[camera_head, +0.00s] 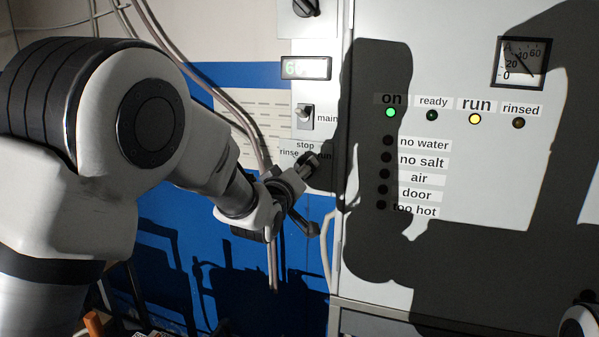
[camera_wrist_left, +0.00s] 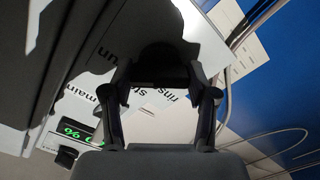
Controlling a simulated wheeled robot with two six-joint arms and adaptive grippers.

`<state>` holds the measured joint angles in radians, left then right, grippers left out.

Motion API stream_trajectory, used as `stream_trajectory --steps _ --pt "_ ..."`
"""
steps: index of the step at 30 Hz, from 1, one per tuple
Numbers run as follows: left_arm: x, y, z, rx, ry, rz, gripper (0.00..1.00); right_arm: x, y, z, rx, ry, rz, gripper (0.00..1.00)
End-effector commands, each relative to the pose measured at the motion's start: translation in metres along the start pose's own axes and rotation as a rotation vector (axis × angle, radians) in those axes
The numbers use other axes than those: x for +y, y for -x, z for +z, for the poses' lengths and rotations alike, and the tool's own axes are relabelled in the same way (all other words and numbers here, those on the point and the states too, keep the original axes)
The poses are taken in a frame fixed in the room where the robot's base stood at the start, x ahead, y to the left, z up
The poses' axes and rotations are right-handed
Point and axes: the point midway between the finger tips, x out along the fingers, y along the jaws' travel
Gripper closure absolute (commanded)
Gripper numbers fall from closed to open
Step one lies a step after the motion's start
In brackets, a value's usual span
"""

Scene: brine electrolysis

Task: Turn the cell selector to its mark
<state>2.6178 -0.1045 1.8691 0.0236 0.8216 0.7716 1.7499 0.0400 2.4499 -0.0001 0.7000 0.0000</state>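The cell selector (camera_head: 311,159) is a dark knob on the narrow grey panel, under the label "stop" and between "rinse" and "run". In the head view my left gripper (camera_head: 303,167) is at the knob and hides most of it, so its pointer and mark cannot be read. In the left wrist view the spread fingers of my left gripper (camera_wrist_left: 163,82) stand on either side of the dark, shadowed selector (camera_wrist_left: 163,62). Whether the fingertips press on it cannot be made out. My right gripper is out of view.
Above the selector are the main switch (camera_head: 305,115), a green display (camera_head: 306,68) and another black knob (camera_head: 305,7). The large cabinet (camera_head: 460,250) to the right has green "on" and yellow "run" lamps lit. Cables (camera_head: 237,105) hang at the left.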

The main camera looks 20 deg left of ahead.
Motion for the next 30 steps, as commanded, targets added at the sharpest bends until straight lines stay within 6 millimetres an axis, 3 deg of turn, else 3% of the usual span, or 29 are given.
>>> stream_trajectory --steps 14,30 --pt "-0.001 -0.001 0.0 0.005 0.098 0.004 0.77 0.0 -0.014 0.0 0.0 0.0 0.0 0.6" --pt "-0.001 0.0 0.0 0.006 0.54 0.008 0.77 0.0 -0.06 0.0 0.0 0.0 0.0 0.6"
